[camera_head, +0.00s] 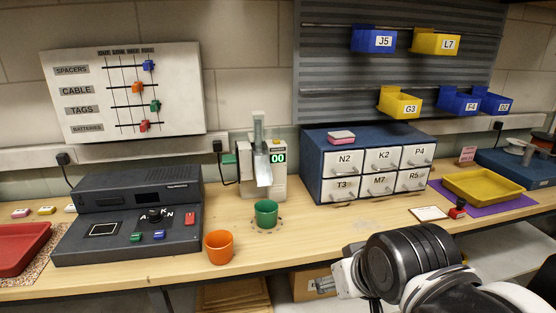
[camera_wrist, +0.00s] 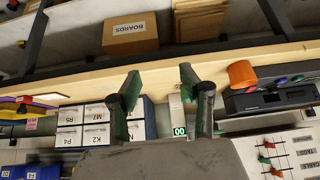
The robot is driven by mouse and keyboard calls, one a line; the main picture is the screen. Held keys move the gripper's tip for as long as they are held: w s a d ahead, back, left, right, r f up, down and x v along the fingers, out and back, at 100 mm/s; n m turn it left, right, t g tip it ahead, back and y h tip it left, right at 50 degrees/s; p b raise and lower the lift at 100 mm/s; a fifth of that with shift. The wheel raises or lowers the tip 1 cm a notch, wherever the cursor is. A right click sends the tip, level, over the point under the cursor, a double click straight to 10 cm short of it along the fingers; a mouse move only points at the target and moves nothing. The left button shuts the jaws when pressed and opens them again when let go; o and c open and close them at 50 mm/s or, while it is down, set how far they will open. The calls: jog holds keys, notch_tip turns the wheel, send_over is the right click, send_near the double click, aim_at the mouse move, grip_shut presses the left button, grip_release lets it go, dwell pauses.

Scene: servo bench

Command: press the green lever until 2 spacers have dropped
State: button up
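A pale dispenser (camera_head: 247,180) stands at the back middle of the bench, with a hopper tube on top and a metal chute in front. Its green display reads 00. A green lever (camera_head: 229,159) sticks out at its left side. A green cup (camera_head: 266,213) stands below the chute; its inside is too small to tell. My gripper (camera_wrist: 160,82) is open and empty in the wrist view, where the bench appears upside down. The dispenser (camera_wrist: 177,112) shows beyond and between its fingers. The lever is not clear there. In the head view my arm is at the lower right, away from the dispenser.
An orange cup (camera_head: 219,247) stands front left of the green cup. A dark control console (camera_head: 130,215) is at left and a blue drawer cabinet (camera_head: 312,168) at right of the dispenser. A yellow tray (camera_head: 482,187) lies far right. Bench space before the cabinet is mostly clear.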

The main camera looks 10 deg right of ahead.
jog(key=shift+w+r, duration=0.15)
jog(key=shift+r, duration=0.15)
jog(key=c, duration=0.5)
jog(key=shift+g, duration=0.8)
jog(key=w+r+p, duration=0.1)
jog(key=w+r, duration=0.1)
jog(key=r, duration=0.1)
jog(key=w+a+r+p, duration=0.1)
jog(key=w+r, duration=0.2)
jog(key=r, duration=0.1)
jog(key=w+a+r+p, duration=0.1)
jog(key=w+r+p, duration=0.1)
jog(key=w+r, duration=0.1)
jog(key=shift+r, duration=0.2)
grip_shut()
jog(key=w+a+r+g+p, duration=0.2)
jog(key=w+a+r+p, duration=0.4)
jog(key=w, duration=0.5)
jog(key=w+a+r+g+p, duration=0.1)
jog(key=w+a+r+p, duration=0.15)
jog(key=w+r, duration=0.7)
jog(key=w+a+f+g+p, duration=0.1)
jog(key=w+a+p, duration=0.2)
jog(key=w, duration=0.3)
jog(key=w+a+f+g+p, duration=0.1)
jog(key=w+a+p, duration=0.2)
jog(key=w, duration=0.4)
jog(key=shift+g, duration=0.3)
jog(key=shift+a, duration=0.1)
